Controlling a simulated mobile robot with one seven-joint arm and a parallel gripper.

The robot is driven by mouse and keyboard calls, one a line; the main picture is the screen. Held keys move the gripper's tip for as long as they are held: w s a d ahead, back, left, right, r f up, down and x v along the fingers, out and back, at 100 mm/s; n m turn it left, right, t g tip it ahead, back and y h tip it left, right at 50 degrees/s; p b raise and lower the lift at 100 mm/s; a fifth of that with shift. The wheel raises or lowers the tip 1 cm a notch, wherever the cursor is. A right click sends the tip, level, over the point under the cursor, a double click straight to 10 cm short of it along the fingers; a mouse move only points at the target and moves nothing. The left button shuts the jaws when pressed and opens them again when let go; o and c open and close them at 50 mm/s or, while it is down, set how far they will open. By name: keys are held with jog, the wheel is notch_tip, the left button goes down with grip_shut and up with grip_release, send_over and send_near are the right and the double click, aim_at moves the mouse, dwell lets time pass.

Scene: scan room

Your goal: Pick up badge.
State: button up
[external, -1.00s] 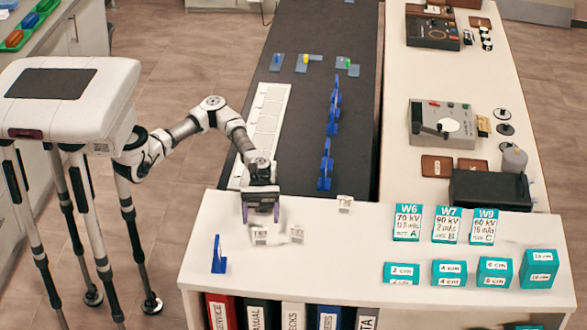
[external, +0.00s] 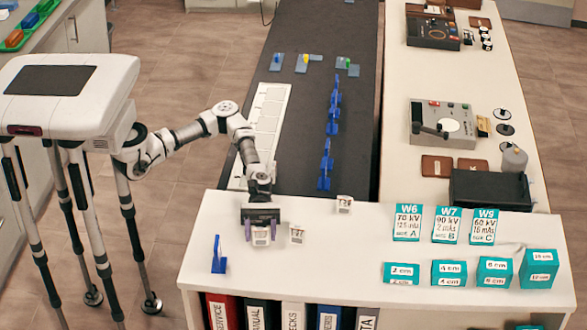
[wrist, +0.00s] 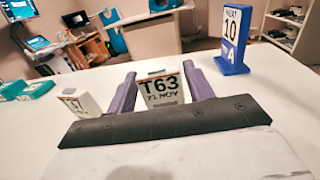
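A small white badge block marked T63 (wrist: 162,90) stands on the white counter (external: 330,262) between my gripper's purple fingers. It also shows in the external view (external: 261,238). My gripper (external: 262,233) is low over the counter and open, with one finger on each side of the badge. In the wrist view my gripper (wrist: 161,88) shows the fingers close beside the badge's sides. The dark gripper body hides the badge's lower edge there. A second white badge (external: 297,235) stands just to the right, and a third (external: 344,204) is farther back.
Teal blocks (external: 449,273) and teal cards (external: 446,225) stand at the right. The counter's middle is free.

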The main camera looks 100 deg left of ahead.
aim_at(260, 229)
jog(key=c, duration=0.7)
jog(key=shift+o, duration=0.2)
jog(key=shift+r, duration=0.1)
notch_tip(260, 229, up, 20)
